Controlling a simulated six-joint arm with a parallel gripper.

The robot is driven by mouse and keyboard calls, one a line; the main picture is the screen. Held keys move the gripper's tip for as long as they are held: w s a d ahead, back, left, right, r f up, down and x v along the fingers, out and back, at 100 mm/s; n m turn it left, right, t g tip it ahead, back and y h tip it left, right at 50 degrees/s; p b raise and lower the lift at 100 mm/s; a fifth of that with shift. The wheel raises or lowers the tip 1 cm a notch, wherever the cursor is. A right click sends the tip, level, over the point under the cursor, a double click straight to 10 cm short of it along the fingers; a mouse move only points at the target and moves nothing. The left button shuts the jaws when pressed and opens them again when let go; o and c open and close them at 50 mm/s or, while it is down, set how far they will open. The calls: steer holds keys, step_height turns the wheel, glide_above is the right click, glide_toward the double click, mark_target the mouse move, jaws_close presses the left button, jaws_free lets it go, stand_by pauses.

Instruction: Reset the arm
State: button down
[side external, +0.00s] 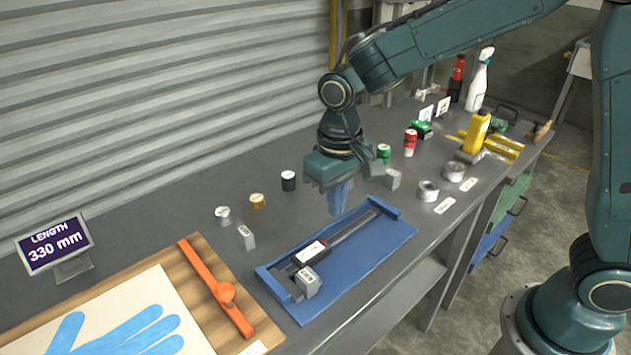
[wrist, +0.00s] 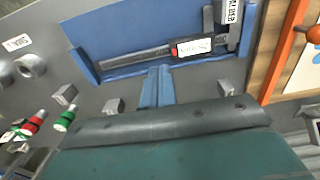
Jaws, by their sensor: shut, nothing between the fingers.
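My gripper (side external: 338,198) hangs pointing down over the bench, above the back edge of a blue tray (side external: 398,236). Its blue fingers are shut together with nothing between them. They also show in the wrist view (wrist: 157,86), in front of the tray's edge (wrist: 90,30). A dark caliper (side external: 340,237) with a white-labelled display lies in the tray. It also shows in the wrist view (wrist: 135,57). A small grey block (side external: 307,283) sits at the caliper's near end.
A display (side external: 55,243) reads "LENGTH 330 mm". A wooden board (side external: 190,300) carries a blue glove shape (side external: 125,335) and an orange bar (side external: 217,288). Small cans, rolls (side external: 428,190) and blocks (side external: 246,237) stand around the tray. Bottles (side external: 478,80) stand at the far end.

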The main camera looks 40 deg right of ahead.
steer(key=shift+r, duration=0.55)
steer(key=shift+s+d+r, duration=0.1)
steer(key=s+d+r+t, duration=0.3)
steer(key=s+d+r, duration=0.5)
steer(key=s+r, duration=0.1)
steer(key=s+d+r+t, duration=0.1)
steer(key=s+d, duration=0.4)
steer(key=s, duration=0.5)
steer(key=shift+s+r+t, duration=0.3)
steer(key=shift+r+t, duration=0.1)
steer(key=shift+t, duration=0.4)
stand_by(0.7)
